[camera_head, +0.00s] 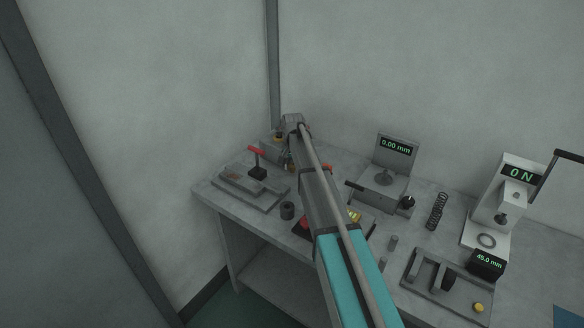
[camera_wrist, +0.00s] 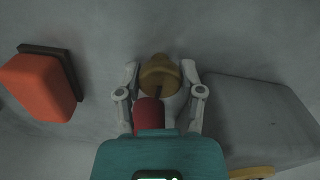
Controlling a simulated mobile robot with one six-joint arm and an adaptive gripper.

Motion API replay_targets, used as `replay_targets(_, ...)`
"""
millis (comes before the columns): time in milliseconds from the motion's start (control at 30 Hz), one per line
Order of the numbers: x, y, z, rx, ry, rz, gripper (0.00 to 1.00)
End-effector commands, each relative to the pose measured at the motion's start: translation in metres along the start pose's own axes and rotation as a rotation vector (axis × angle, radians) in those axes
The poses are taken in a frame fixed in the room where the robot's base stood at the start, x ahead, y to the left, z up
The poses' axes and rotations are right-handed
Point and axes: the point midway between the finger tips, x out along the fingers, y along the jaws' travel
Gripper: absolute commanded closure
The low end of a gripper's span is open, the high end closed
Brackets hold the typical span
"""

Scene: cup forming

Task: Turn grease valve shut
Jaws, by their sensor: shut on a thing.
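The grease valve shows in the wrist view as a brass-coloured rounded body (camera_wrist: 160,72) with a dark red part (camera_wrist: 149,113) close in front of it. My gripper (camera_wrist: 159,77) has one finger on each side of the brass body and is shut on the valve. The dark red part lies between the fingers, near my teal gripper body. Exactly where the fingers touch and how far the valve is turned cannot be told. In the head view my arm reaches to the back left of the bench, and its end largely hides the valve.
An orange-red block (camera_wrist: 44,86) on a dark base is left of my gripper; a grey box (camera_wrist: 262,120) is close on the right. On the bench (camera_head: 213,185) are a red-handled fixture (camera_head: 257,165), a black ring (camera_head: 287,211), a 0.00 mm gauge (camera_head: 396,150), a spring (camera_head: 437,210) and a press (camera_head: 492,210).

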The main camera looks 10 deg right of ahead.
Motion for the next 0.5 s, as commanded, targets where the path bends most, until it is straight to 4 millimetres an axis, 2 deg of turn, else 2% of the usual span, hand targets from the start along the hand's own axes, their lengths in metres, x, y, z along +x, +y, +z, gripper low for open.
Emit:
replay_targets(267, 0.0001, 0.0000, 0.0000, 0.002, 0.000, 0.000, 0.98)
replay_targets(300, 0.0000, 0.0001, -0.0001, 0.002, 0.000, 0.000, 0.43)
replay_targets(433, 0.0000, 0.0000, 0.0000, 0.001, 0.000, 0.000, 0.19)
replay_targets(500, 0.0000, 0.0000, -0.0001, 0.001, 0.000, 0.000, 0.16)
